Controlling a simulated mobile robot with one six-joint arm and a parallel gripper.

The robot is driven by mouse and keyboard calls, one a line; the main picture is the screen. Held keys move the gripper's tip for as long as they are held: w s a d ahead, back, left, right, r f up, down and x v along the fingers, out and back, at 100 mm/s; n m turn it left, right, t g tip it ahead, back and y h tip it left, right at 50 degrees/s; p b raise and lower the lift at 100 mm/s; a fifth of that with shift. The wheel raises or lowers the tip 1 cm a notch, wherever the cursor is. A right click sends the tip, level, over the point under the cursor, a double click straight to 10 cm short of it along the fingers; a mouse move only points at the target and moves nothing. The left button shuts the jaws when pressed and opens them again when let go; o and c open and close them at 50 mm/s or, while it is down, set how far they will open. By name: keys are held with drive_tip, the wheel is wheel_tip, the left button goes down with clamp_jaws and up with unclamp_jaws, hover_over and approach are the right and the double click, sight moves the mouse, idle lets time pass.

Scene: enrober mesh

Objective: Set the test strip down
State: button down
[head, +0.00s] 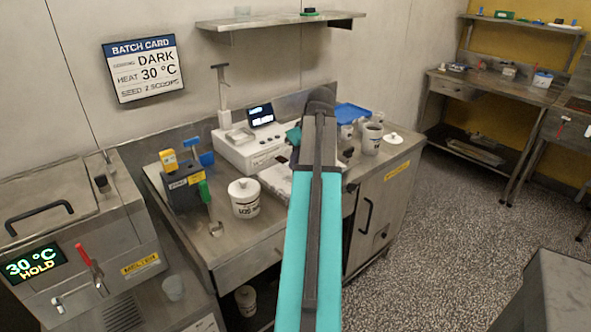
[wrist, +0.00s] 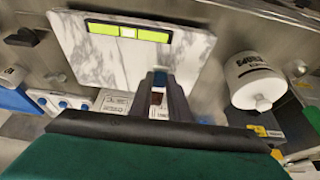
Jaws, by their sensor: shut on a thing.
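My gripper (wrist: 160,78) shows at the lower middle of the wrist view, its narrow dark fingers shut on a small thin piece, which I take to be the test strip (wrist: 157,97). Only a little brown and pale surface of the strip shows between the fingers. The fingers overlap the near edge of a white marble slab (wrist: 85,62) in that view; I cannot tell whether the strip touches it. In the head view my arm hides the fingers and the strip, and part of the slab (head: 272,178).
A green spirit level (wrist: 127,32) lies along the slab's far edge. A white lidded jar (head: 245,198) stands left of the slab, near a dark tool holder (head: 182,188). A white instrument (head: 252,150) stands behind.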

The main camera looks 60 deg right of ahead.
drive_tip(key=shift+w+a+f, duration=0.2)
drive_tip(key=shift+w+f, duration=0.05)
drive_tip(key=shift+f, duration=0.05)
drive_tip(key=shift+f+p, duration=0.35)
drive_tip(key=shift+f, duration=1.1)
drive_tip(key=shift+f, duration=0.1)
drive_tip(key=c, duration=1.7)
unclamp_jaws()
drive_tip(key=shift+o, duration=0.2)
drive_tip(key=b+v, duration=0.1)
drive_tip(key=v, duration=1.1)
